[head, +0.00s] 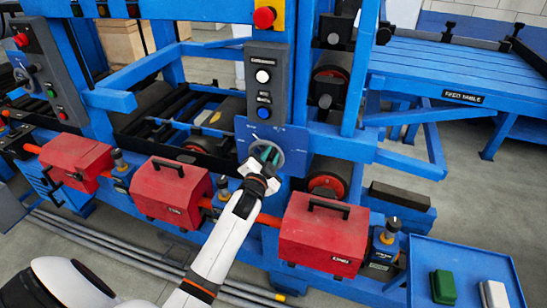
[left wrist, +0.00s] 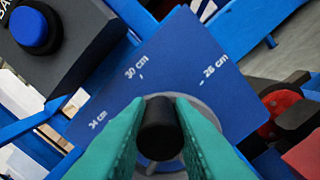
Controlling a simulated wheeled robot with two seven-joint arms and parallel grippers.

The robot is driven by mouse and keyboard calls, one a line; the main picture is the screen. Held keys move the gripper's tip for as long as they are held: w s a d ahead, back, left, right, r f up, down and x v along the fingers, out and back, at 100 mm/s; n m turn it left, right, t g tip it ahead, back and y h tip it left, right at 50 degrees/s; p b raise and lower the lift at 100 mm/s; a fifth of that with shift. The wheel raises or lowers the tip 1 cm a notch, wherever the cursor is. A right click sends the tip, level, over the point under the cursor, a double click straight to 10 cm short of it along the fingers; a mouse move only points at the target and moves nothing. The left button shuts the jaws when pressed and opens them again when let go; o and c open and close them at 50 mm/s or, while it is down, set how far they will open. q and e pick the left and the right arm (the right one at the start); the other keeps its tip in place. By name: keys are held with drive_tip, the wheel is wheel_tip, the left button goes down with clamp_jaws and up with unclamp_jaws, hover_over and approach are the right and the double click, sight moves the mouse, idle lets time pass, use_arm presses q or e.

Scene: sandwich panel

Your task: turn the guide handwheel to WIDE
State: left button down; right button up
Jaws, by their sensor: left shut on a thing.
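The guide handwheel (head: 258,147) is a grey disc on a blue plate (head: 243,130) low on the machine's front, partly hidden by my left gripper (head: 268,158). In the left wrist view, the teal fingers of my left gripper (left wrist: 158,135) are shut on the wheel's black knob (left wrist: 160,112), one on each side. The blue plate (left wrist: 185,65) carries marks reading 34 cm, 30 cm and 26 cm. The knob stands below and between the 30 cm and 26 cm marks. No WIDE label is readable. My right gripper is not in view.
A grey button box (head: 264,85) hangs just above the plate, with a red button (head: 264,17) over it. Red covers (head: 172,190) line the front rail, one (head: 322,235) right of my arm. A blue tray (head: 455,262) with green and white blocks stands lower right.

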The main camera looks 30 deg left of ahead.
sight(264, 144)
use_arm(q)
drive_tip(key=n, duration=0.1)
drive_tip(key=a+n, duration=0.1)
drive_tip(key=r+n+p, duration=0.1)
drive_tip(key=shift+s+a+n, duration=0.2)
drive_tip(key=shift+a+n, duration=0.05)
drive_tip(key=shift+n, duration=0.05)
drive_tip(key=shift+s+a+n+p, duration=0.15)
drive_tip(key=shift+a+n+p, duration=0.4)
drive_tip(key=shift+n, duration=1.05)
drive_tip(key=shift+a, duration=0.2)
drive_tip(key=c, duration=1.3)
unclamp_jaws()
